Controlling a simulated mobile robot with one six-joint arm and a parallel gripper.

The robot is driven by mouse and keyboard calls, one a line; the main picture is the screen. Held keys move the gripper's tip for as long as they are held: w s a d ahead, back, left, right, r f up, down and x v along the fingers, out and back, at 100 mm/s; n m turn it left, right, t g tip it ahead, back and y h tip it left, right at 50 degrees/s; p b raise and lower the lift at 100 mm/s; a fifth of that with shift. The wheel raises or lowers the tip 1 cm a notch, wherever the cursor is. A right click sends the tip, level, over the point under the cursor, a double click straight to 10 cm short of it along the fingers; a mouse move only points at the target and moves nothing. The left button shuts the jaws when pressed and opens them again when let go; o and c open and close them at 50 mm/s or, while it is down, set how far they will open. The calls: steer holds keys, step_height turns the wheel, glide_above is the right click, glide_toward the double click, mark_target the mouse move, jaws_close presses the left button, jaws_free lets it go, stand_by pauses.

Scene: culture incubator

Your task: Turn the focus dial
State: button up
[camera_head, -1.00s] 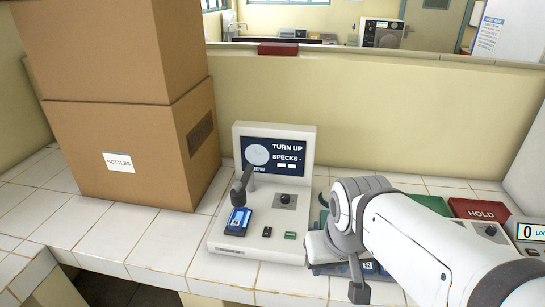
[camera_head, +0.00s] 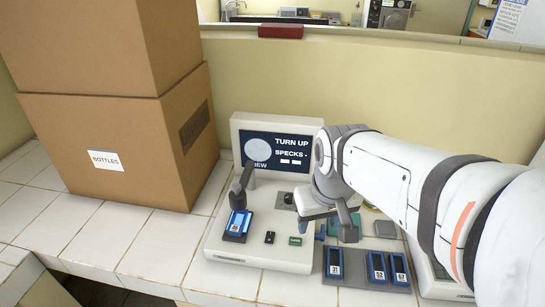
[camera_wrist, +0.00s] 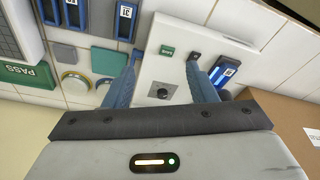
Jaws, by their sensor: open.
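The microscope-like device (camera_head: 222,247) stands on the tiled counter, with a lit screen (camera_head: 276,150) reading "TURN UP" and "SPECKS". In the wrist view, the dial (camera_wrist: 162,92) shows between the two blue fingers of my gripper (camera_wrist: 163,64). The fingers are spread apart and empty. Whether they are level with the dial is hard to tell. In the head view, my gripper (camera_head: 331,220) is just right of the dial.
A blue-labelled slide (camera_head: 238,222) lies under the dark objective arm at left. Stacked cardboard boxes (camera_head: 120,150) stand left. A tray of blue labelled slides (camera_head: 345,290) lies right.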

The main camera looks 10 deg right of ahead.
steer(key=w+f+n+g+b, duration=0.1)
steer(key=w+f+n, duration=0.1)
steer(key=w, duration=1.2)
steer(key=n+g+b, duration=0.1)
steer(key=n+g, duration=0.1)
steer(key=n, duration=0.1)
glide_toward(289, 195)
steer(key=shift+s+f, duration=0.25)
steer(key=shift+s, duration=0.2)
steer(key=shift+w+f, duration=0.25)
steer(key=shift+f, duration=0.4)
step_height(289, 195, down, 7)
steer(key=shift+r+p, duration=0.1)
steer(key=shift+p, duration=0.2)
steer(key=c, duration=0.9)
steer(key=shift+a, duration=0.1)
steer(key=shift+c, duration=0.3)
steer(key=shift+m, duration=0.3)
